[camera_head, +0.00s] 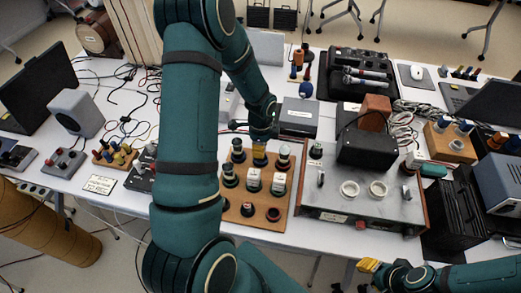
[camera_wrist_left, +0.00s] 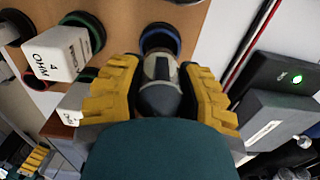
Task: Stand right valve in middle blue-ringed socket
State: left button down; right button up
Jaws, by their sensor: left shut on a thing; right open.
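My left gripper (camera_head: 259,156) is over the back middle of the wooden socket board (camera_head: 236,216). In the left wrist view its yellow fingers (camera_wrist_left: 162,92) are shut on a valve (camera_wrist_left: 160,98) with a pale top band and dark body. A blue-ringed socket (camera_wrist_left: 160,36) shows on the board just past the valve; I cannot tell whether the valve touches it. In the head view the fingers and arm hide this socket. My right gripper (camera_head: 368,266) is open and empty at the front edge of the table, away from the board.
White 4 OHM blocks (camera_head: 253,178) and dark knob-like pieces (camera_head: 230,176) stand close around on the board. A metal-topped amplifier (camera_head: 330,208) with two pale rings is right of the board. A grey box (camera_head: 300,114) stands behind. Cables run over the table at left.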

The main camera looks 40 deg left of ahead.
pick_arm(q)
jog(key=shift+w+f, duration=0.1)
jog(key=shift+f, duration=0.6)
jog(key=shift+r, duration=0.1)
jog(key=shift+f+b, duration=0.3)
jog(key=shift+f, duration=0.1)
jog(key=c, duration=0.6)
grip_release()
jog(key=shift+r, duration=0.1)
